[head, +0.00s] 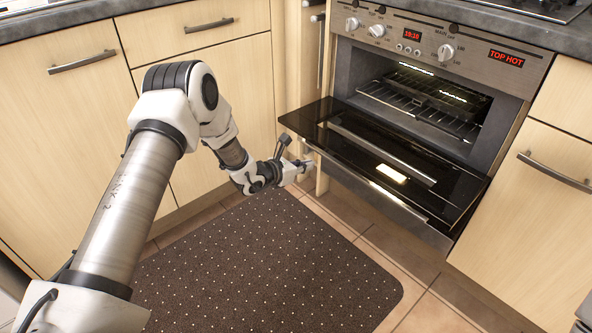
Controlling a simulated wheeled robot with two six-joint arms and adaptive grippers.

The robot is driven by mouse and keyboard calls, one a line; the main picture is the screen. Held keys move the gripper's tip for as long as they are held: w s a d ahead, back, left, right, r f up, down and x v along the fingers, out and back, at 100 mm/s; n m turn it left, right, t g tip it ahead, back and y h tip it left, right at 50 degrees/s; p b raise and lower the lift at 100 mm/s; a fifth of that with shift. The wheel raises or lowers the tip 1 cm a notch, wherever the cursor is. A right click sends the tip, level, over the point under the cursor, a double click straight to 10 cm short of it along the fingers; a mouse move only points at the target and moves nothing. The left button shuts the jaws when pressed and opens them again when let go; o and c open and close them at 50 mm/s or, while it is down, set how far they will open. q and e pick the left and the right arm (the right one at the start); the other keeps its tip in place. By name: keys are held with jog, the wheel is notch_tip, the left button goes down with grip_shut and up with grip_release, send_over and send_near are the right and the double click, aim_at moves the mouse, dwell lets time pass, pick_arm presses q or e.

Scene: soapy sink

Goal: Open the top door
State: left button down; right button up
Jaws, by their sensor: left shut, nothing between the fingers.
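The oven's top door (400,165) is a dark glass panel, swung down and out to roughly level. The top oven cavity (430,100) behind it is open to view, with a wire rack inside. My left arm comes in from the left. My left gripper (308,164) is shut and empty, close to the left end of the lowered door and just below it. I cannot tell whether it touches the door. My right gripper is not in view.
The control panel (425,40) above the oven has knobs, a clock and a red "TOP HOT" sign. Wooden cupboards (65,120) with bar handles stand on both sides. A dark dotted mat (270,265) lies on the clear tiled floor.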

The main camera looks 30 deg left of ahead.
aim_at(325, 140)
pick_arm(q)
jog(key=w+r, duration=0.1)
jog(key=w+d+r+b, duration=0.1)
jog(key=w, duration=0.1)
jog(key=shift+r, duration=0.35)
jog(key=shift+r, duration=0.1)
jog(key=shift+g, duration=0.6)
notch_tip(325, 140, up, 4)
jog(key=p, duration=0.2)
jog(key=shift+r+p, duration=0.2)
jog(key=shift+p, duration=0.2)
jog(key=shift+w+d+r, duration=0.1)
jog(key=shift+r, duration=0.1)
jog(key=shift+f, duration=0.1)
